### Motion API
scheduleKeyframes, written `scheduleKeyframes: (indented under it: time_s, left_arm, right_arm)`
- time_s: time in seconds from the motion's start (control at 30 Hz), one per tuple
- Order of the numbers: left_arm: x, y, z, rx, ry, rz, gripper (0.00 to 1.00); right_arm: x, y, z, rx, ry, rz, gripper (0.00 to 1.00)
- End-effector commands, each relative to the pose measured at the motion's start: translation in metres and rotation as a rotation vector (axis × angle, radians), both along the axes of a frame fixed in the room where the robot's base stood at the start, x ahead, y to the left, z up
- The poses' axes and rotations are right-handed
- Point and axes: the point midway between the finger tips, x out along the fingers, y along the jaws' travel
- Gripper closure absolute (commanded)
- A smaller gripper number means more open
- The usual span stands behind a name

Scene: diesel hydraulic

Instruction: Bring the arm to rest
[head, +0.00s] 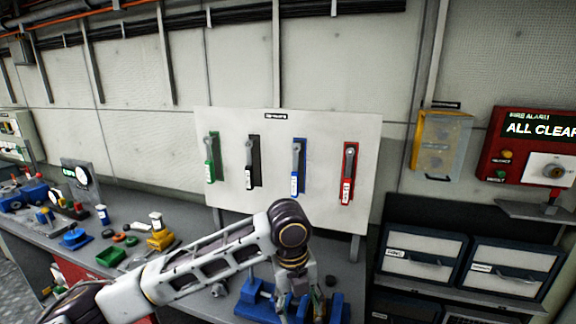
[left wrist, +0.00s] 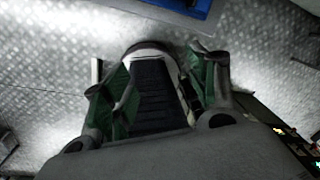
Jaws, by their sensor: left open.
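My left arm (head: 205,265) comes in from the lower left of the head view, rises to a dark joint, then bends down over the bench. My left gripper (head: 291,308) hangs near the bottom edge in the head view, partly cut off. In the left wrist view the left gripper (left wrist: 155,75) has its two green-padded fingers spread apart, with nothing seen between them. A pale textured surface lies beyond the fingers there. My right gripper is in neither view.
A white panel (head: 322,150) holds green, black, blue and red levers behind my arm. A blue fixture (head: 258,301) is close beside the gripper on the bench (head: 190,214). Small tools and parts lie left. Drawers (head: 420,256), a yellow box (head: 441,142) and a red fire alarm panel (head: 528,146) stand right.

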Motion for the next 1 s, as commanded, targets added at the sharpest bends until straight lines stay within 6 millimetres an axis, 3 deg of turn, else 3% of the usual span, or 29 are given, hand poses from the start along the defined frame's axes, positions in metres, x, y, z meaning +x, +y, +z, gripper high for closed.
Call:
scheduleKeyframes:
  time_s: [0.5, 1.0]
  left_arm:
    - [-0.023, -0.025, -0.031, -0.177, 0.039, 0.295, 0.41]
    - [-0.034, -0.029, -0.052, -0.33, 0.105, 0.648, 0.41]
  right_arm:
    - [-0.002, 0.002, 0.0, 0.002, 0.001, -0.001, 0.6]
    - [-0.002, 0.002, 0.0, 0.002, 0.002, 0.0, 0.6]
